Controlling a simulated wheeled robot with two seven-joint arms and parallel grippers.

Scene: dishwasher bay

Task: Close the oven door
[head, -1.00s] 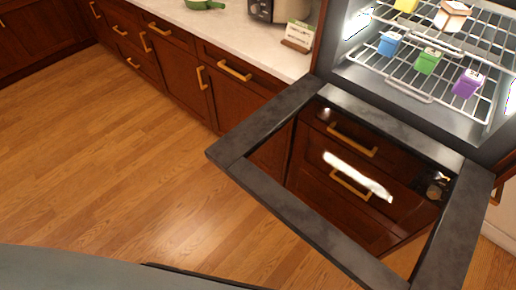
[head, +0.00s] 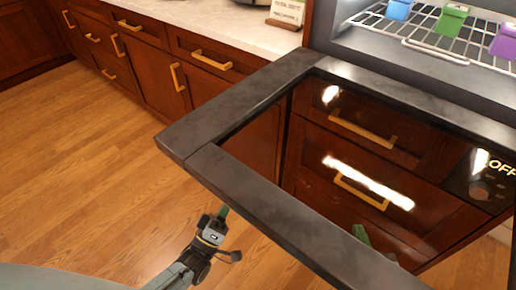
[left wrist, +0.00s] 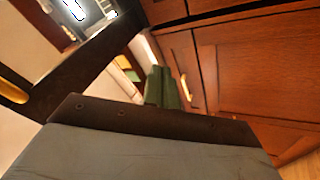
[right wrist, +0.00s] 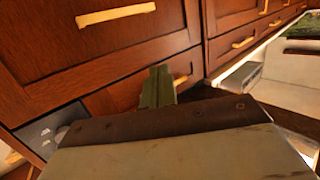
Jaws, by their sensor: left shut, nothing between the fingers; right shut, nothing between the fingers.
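The oven door (head: 255,97) hangs open in the head view, lowered to about level, with a dark frame around a glass pane. My right gripper (head: 361,236) shows as green fingers through the glass, below the door; the frame hides its arm. My left gripper (head: 222,212) is just outside the door's near left edge, its arm coming from the lower left. In the left wrist view, the shut green fingers (left wrist: 163,88) point toward wooden cabinets. In the right wrist view, the shut green fingers (right wrist: 158,88) are before the drawers. Both are empty; contact with the door cannot be told.
The oven rack (head: 450,45) holds a blue item (head: 398,9), a green item (head: 450,20) and a purple item (head: 504,40). Wooden drawers (head: 215,60) with brass handles line the back under a pale counter. The wooden floor (head: 100,170) on the left is clear.

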